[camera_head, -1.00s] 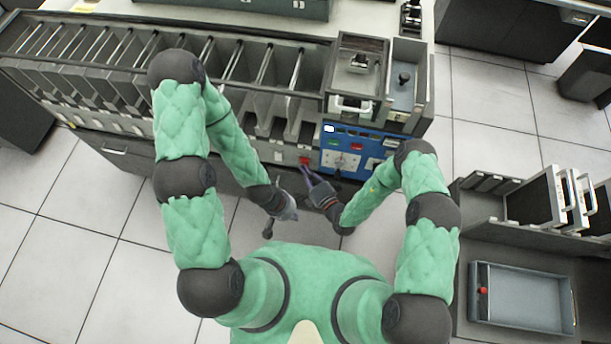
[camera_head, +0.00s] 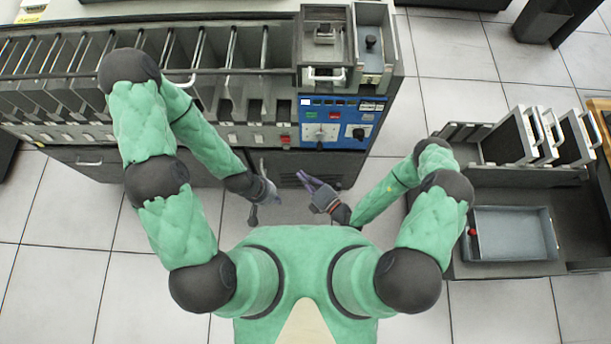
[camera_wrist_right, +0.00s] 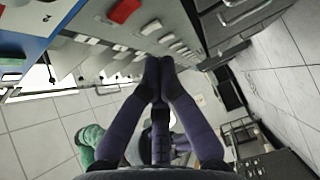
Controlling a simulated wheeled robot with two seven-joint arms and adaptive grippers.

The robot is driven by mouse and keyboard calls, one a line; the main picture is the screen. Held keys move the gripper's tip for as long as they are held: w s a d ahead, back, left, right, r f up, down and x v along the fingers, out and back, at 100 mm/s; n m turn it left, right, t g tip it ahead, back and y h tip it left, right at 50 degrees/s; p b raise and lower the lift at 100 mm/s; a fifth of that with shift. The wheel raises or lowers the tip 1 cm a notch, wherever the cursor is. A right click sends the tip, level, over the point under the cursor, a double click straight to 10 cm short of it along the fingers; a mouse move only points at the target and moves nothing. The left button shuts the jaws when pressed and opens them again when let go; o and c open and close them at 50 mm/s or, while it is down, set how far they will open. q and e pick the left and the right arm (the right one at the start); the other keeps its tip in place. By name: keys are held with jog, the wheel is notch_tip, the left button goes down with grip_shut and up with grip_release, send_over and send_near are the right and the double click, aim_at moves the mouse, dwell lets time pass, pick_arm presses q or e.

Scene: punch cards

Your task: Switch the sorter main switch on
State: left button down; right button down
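The sorter (camera_head: 348,108) stands ahead of me with a blue control panel (camera_head: 340,140). A red switch (camera_head: 286,140) sits on its grey front, just left of the panel; I take it for the main switch. It shows large at the top of the right wrist view (camera_wrist_right: 122,11); I cannot tell its position. My right gripper (camera_head: 302,178) is below and in front of the switch, clear of it. Its fingertips (camera_wrist_right: 159,64) are together with nothing between them. My left gripper (camera_head: 266,206) hangs lower left, away from the sorter; its fingers are unclear.
The panel carries knobs (camera_head: 320,134) and a green and a red button. Sorter pockets (camera_head: 200,80) run leftward. A grey cart with a tray (camera_head: 515,234) and card racks (camera_head: 510,140) stands at the right. Floor is free between the cart and sorter.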

jog(key=shift+s+d, duration=0.35)
jog(key=shift+s, duration=0.15)
dwell(0.4)
jog(key=s+a+r+n+g+y, duration=0.1)
jog(key=s+a+r+n+g, duration=0.1)
jog(key=s+n+g, duration=0.7)
jog(key=s+a+r+n+g+y, duration=0.2)
jog(key=s+n+g, duration=0.5)
jog(key=n, duration=0.4)
jog(key=s+d+f+n+g+h, duration=0.2)
jog(key=s+d+n+g+h, duration=0.15)
jog(key=d+n+h, duration=0.55)
jog(key=w+d+r+n+t+h, duration=0.1)
jog(key=w+d+n+t, duration=0.1)
jog(key=w+n, duration=0.3)
jog(key=w+d+n+t+h, duration=0.1)
jog(key=w+d+n+t, duration=0.1)
jog(key=w+n+t, duration=0.3)
jog(key=w+n, duration=0.1)
jog(key=n, duration=0.3)
jog(key=shift+w+d+r, duration=0.3)
jog(key=shift+d+r, duration=0.05)
jog(key=shift+d, duration=0.05)
